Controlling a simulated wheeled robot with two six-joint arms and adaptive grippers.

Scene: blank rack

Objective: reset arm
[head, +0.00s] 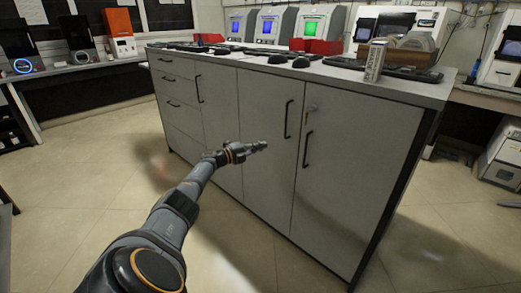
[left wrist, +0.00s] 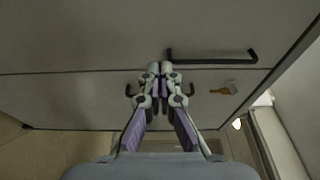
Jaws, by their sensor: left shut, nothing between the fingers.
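My left arm comes in from the bottom left of the head view and reaches toward the grey cabinet (head: 262,185). My left gripper (head: 263,146) is in front of the cabinet's doors, below the countertop level. Its fingers are together with nothing between them, and they also show closed in the left wrist view (left wrist: 160,69). A black door handle (left wrist: 212,58) appears just beyond the fingertips there. I cannot tell the exact gap between the fingertips and the door. My right gripper is not in view.
The cabinet's top holds a can (head: 375,62), a black keyboard (head: 412,73) and a dark mouse (head: 302,62). Machines with lit screens (head: 311,26) stand behind. The floor (head: 75,215) at left is clear.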

